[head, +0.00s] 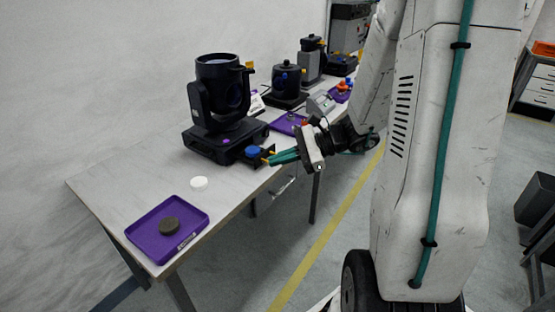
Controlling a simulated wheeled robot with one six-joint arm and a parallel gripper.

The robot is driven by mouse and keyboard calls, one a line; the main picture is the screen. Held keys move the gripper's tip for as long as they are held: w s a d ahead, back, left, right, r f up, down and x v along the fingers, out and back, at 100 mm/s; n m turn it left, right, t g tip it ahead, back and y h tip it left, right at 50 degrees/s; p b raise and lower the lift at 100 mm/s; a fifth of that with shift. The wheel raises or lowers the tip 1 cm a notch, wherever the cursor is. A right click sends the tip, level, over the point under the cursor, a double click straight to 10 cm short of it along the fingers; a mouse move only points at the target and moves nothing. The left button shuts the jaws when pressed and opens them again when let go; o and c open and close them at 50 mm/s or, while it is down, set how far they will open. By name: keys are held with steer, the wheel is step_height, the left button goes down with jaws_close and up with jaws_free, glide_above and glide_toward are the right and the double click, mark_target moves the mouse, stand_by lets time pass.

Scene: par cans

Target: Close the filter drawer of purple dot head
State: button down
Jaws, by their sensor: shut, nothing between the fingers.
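The nearest moving head (220,105) stands on the bench. A small purple dot (226,141) shows on the front of its black base. A black filter drawer (266,158) sticks out from the right side of that base, with a blue round piece (252,150) in it and a yellow bit at its outer end. My gripper (268,160) has green fingers, shut and empty, with the tips at the drawer's outer end. I cannot tell whether they touch it. The drawer's far side is partly hidden.
A purple tray (150,238) with a dark disc (169,226) lies at the near end of the bench (95,182). A white round piece (199,183) lies beside it. Other fixtures (287,80) and another purple tray (287,124) stand farther back. The floor in front is clear.

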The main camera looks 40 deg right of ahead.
steer(key=w+d+f+m+t+h, duration=0.1)
steer(key=d+f+m+t+h, duration=0.2)
steer(key=d+f+m, duration=0.4)
steer(key=w+d+f+m+t+h, duration=0.1)
steer(key=d+f+m+t+h, duration=0.25)
steer(key=d, duration=0.55)
steer(key=w+a+f, duration=0.1)
steer(key=w+a, duration=0.1)
steer(key=w, duration=0.4)
steer(key=w+a+f+m, duration=0.1)
steer(key=w+a+f, duration=0.1)
steer(key=w, duration=0.4)
steer(key=shift+a+f+y, duration=0.2)
steer(key=shift+a+y, duration=0.15)
steer(key=shift+a, duration=0.1)
steer(key=shift+w+t, duration=0.15)
steer(key=shift+t, duration=0.1)
